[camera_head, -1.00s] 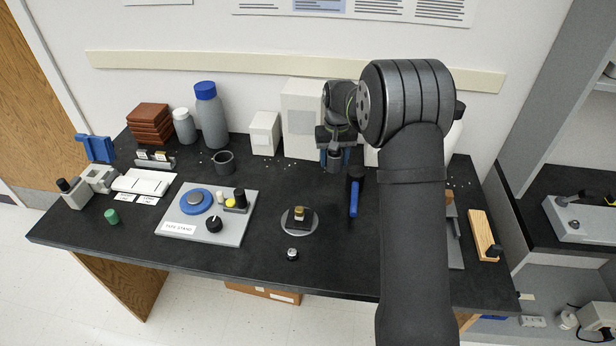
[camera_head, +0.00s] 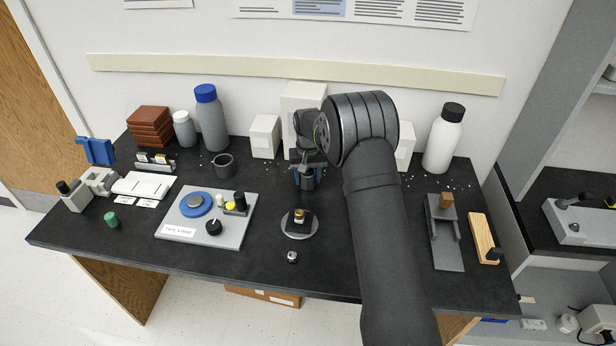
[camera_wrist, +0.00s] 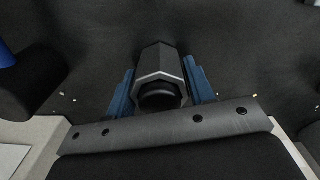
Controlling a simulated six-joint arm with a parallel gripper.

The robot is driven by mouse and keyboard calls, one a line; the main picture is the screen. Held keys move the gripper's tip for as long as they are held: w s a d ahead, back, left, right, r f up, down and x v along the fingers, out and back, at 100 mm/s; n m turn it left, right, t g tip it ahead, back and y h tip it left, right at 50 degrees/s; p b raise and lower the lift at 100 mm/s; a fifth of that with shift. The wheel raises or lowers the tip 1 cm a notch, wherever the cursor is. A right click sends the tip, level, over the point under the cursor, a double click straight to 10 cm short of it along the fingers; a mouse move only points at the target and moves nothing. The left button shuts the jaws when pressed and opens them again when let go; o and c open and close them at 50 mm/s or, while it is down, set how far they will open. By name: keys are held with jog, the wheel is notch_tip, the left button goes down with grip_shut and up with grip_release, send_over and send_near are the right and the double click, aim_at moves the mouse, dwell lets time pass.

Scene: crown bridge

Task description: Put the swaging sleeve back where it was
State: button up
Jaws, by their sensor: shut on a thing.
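My gripper (camera_head: 307,178) is shut on a dark grey faceted sleeve, which I take to be the swaging sleeve (camera_wrist: 158,64). In the wrist view the sleeve sits between the two blue fingers, its near end showing an octagonal rim with a dark round part inside. In the head view my gripper is over the back middle of the bench, behind a round grey plate (camera_head: 312,231) carrying a black block with a brass top (camera_head: 299,217). I cannot tell whether the sleeve touches the bench.
A black-and-blue tool (camera_wrist: 38,75) is beside the gripper in the wrist view; my arm hides it in the head view. White boxes (camera_head: 264,136) stand behind. A dark cup (camera_head: 224,163) and panel (camera_head: 180,230) are left; a grey fixture (camera_head: 446,245) is right. A silver knob (camera_head: 292,257) is in front.

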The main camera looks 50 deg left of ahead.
jog(key=o, duration=1.3)
jog(key=shift+f, duration=0.15)
notch_tip(320, 180, up, 12)
jog(key=shift+r, duration=0.2)
jog(key=shift+f, duration=4.25)
